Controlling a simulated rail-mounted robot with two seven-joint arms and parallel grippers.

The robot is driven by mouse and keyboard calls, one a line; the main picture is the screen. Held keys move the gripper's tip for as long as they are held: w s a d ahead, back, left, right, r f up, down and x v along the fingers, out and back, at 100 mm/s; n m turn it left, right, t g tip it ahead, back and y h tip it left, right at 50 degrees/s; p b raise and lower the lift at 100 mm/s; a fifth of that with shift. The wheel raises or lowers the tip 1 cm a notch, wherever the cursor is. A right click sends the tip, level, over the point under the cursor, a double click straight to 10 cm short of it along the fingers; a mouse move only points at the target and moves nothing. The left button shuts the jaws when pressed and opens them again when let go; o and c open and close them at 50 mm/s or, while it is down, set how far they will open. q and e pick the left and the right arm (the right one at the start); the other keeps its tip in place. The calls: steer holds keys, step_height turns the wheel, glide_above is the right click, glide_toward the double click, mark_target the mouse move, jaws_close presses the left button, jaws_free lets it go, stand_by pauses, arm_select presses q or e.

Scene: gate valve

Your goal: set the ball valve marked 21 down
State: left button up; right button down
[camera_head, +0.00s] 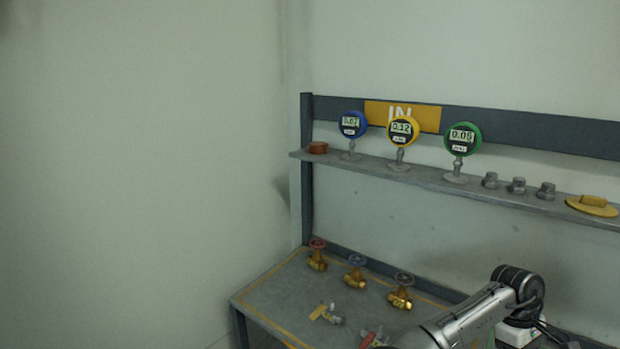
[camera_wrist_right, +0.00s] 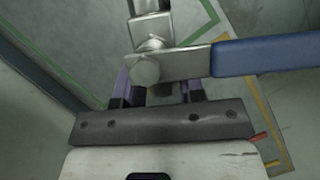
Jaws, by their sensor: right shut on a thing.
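A silver ball valve (camera_wrist_right: 147,68) with a blue lever handle (camera_wrist_right: 265,56) is in the right wrist view. Its lever points to the right. No mark 21 can be read on it. My right gripper (camera_wrist_right: 158,90) has a finger on either side of the valve and is shut on it. Below the valve is a grey surface (camera_wrist_right: 75,35) with green and yellow lines; whether the valve touches it I cannot tell. In the head view the held valve and both grippers are out of sight. My left gripper is in neither view.
The grey bench (camera_head: 275,290) bears several brass gate valves, one with a red wheel (camera_head: 318,255). Smaller valves with a yellow lever (camera_head: 325,313) and a red lever (camera_head: 373,338) lie nearer. Gauges, one blue (camera_head: 352,125), stand on the shelf (camera_head: 430,180) above.

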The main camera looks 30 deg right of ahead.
steer(key=s+a+r+m+t+y, duration=0.1)
steer(key=s+a+r+m, duration=0.25)
steer(key=a+r, duration=0.5)
steer(key=s+a+r+m+y, duration=0.1)
steer(key=s+a+r+m, duration=0.4)
steer(key=r, duration=0.6)
step_height(320, 180, up, 29)
steer(key=a+n+p, duration=0.1)
steer(key=n+p, duration=0.1)
steer(key=p, duration=2.6)
steer(key=shift+w, duration=0.4)
